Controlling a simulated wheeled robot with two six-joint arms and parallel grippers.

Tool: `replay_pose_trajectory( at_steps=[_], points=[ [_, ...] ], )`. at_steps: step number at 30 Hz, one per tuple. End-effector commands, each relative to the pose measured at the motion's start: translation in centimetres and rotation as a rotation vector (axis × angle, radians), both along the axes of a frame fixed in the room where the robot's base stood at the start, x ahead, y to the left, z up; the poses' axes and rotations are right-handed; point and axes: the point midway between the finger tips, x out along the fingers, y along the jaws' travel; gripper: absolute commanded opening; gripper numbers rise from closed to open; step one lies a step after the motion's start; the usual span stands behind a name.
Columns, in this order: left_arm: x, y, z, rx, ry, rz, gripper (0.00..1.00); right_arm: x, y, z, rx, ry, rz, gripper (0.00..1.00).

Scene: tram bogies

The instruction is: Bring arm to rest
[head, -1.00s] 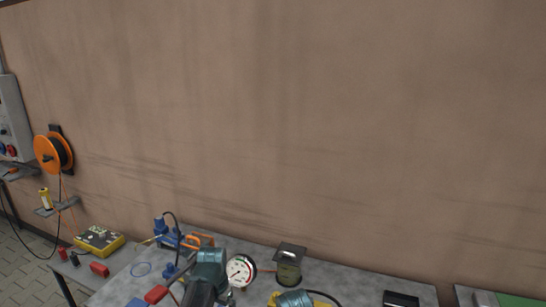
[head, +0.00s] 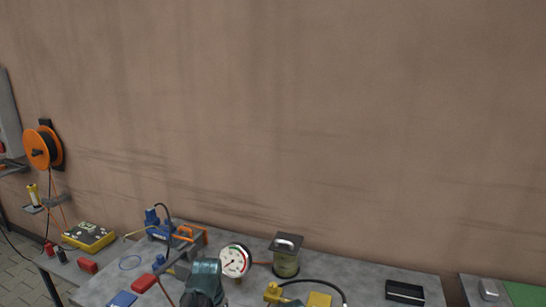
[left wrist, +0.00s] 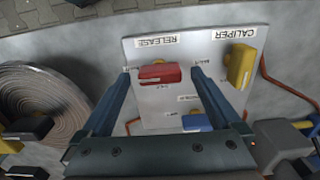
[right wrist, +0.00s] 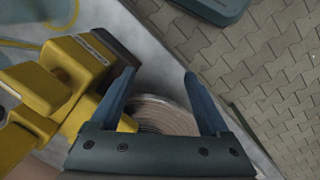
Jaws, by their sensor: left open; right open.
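My left gripper (left wrist: 161,74) is open in the left wrist view. Its fingers stand on either side of a red handle (left wrist: 160,75) on a pale panel (left wrist: 150,108) labelled RELEASE and CALIPER; nothing is seen gripped, and contact cannot be told. A yellow handle (left wrist: 240,66) and a blue one (left wrist: 197,122) are also on the panel. My right gripper (right wrist: 159,74) is open and empty in the right wrist view, with a coiled hose (right wrist: 165,118) behind its fingers. In the head view neither gripper's fingertips can be made out.
A grey bench (head: 355,276) runs along a brown wall (head: 300,120). On it are a dial gauge (head: 235,260), a lidded canister (head: 286,255) and a black box (head: 404,292). A yellow block device (right wrist: 50,85) is close left of my right gripper. Paving (right wrist: 270,80) lies right.

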Motion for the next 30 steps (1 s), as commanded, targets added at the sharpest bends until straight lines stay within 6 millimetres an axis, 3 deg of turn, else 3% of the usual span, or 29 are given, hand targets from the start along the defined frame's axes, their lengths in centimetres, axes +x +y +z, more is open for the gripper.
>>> replay_pose_trajectory(
  at_steps=[11, 30],
  points=[
    [0.0, 0.0, 0.8, 0.000, 0.000, 0.000, 0.97, 0.0, 0.0, 0.8, 0.000, 0.000, 0.000, 0.80],
    [0.0, 0.0, 9.0, 0.000, 0.000, -0.001, 0.97, 0.0, 0.0, 9.0, 0.000, 0.000, 0.000, 0.80]
  ],
)
